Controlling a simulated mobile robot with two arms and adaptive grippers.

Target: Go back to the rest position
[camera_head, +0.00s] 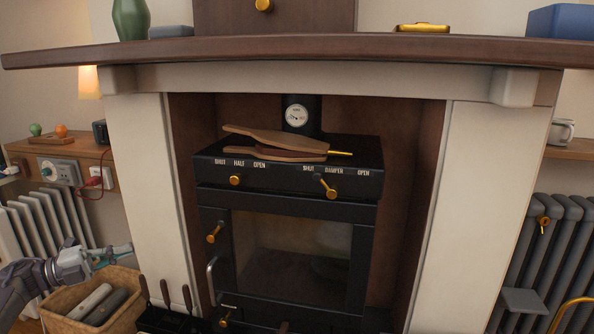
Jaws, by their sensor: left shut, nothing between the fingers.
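My left gripper (122,250) shows at the lower left, its arm coming in from the left edge. My right gripper is not in view.
A black stove (290,195) stands in the fireplace, with wooden bellows (270,142) on top. A brown mantel shelf (300,50) spans above. Fire tools (166,293) stand at the lower front. Radiators flank both sides; a small side shelf (75,148) is at left.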

